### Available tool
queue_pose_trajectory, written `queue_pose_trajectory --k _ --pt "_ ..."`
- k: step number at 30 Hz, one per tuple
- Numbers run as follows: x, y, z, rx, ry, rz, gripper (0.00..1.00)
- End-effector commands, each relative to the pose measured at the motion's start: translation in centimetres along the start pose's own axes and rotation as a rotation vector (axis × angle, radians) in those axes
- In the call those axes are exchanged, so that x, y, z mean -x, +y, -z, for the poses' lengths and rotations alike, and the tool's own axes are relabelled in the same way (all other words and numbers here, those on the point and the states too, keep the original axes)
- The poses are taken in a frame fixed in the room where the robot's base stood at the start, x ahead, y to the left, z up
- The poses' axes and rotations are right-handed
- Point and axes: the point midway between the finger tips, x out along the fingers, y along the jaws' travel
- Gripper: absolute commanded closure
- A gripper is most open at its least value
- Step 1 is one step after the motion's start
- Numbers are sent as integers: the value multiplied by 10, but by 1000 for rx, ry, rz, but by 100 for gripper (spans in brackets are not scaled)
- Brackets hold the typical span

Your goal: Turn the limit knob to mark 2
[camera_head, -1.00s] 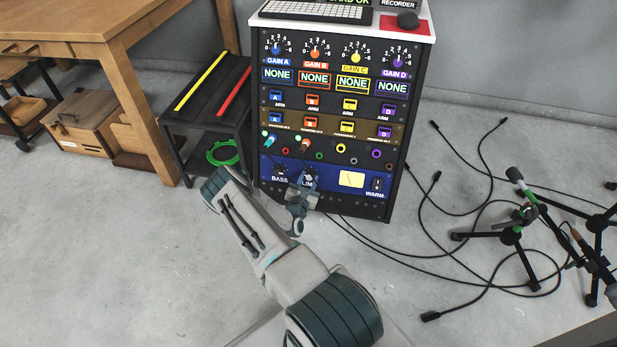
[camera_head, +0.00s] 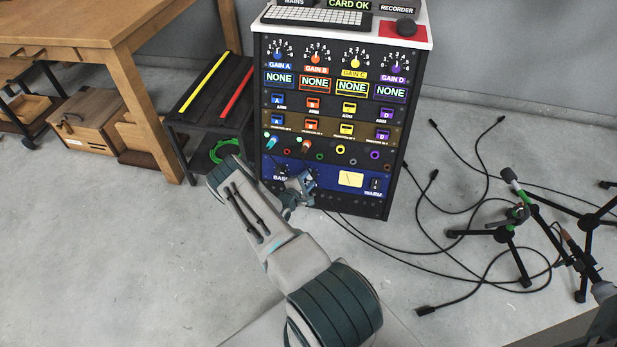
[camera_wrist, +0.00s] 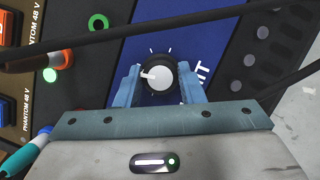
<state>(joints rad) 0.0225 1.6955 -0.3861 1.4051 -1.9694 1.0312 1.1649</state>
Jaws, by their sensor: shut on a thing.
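The limit knob (camera_wrist: 160,75) is a round black knob with a pale grey cap and a white pointer line, on the rack's blue panel (camera_wrist: 205,40). In the wrist view its pointer is toward the left of the picture, and short white marks show around its upper edge. My gripper (camera_wrist: 158,82) has one blue finger on each side of the knob and is shut on it. In the head view my gripper (camera_head: 304,182) is at the lower blue panel and covers most of the knob and its label. The mark numbers cannot be read.
Black cables (camera_wrist: 185,30) cross close in front of the wrist camera, with plugs in the sockets above the panel. The BASS knob (camera_head: 281,169) is left of my gripper, the meter (camera_head: 351,179) and WARM switch (camera_head: 375,184) right.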

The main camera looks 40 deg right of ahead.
Motion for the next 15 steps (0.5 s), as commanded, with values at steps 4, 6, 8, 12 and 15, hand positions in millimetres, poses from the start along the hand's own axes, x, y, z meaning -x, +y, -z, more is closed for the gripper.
queue_pose_trajectory --k 4,6,8,12,15 --pt "1 1 -1 -77 0 31 88" --pt "1 0 0 -105 1 41 88" --pt "1 0 0 -125 1 48 88" --pt "0 0 0 -156 0 59 88" --pt "0 0 0 -169 0 63 88"
